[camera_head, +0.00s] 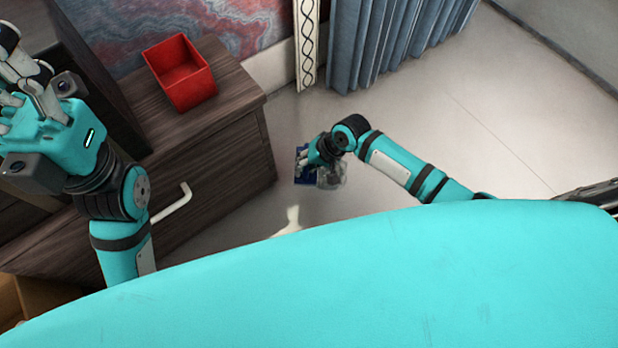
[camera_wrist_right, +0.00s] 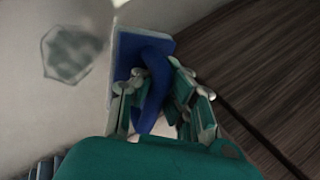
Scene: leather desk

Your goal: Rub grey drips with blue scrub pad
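The blue scrub pad (camera_head: 301,165) is at my right gripper (camera_head: 313,162) in the head view, low beside the dark wooden cabinet. In the right wrist view the pad (camera_wrist_right: 127,72) is a flat blue plate with a curved blue handle, and the fingers of my right gripper (camera_wrist_right: 158,100) are closed around that handle. A blurred grey patch, seemingly the grey drips (camera_wrist_right: 72,52), lies on the pale surface left of the pad, apart from it. A greyish patch also shows beside the gripper in the head view (camera_head: 332,177). My left gripper (camera_head: 28,85) is raised at the upper left, its fingertips partly cut off.
A wooden cabinet (camera_head: 215,150) with a white handle (camera_head: 172,203) stands at the left, with a red open box (camera_head: 180,73) on top. Blue curtains (camera_head: 385,40) hang at the back. Pale floor (camera_head: 480,110) is clear at the right.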

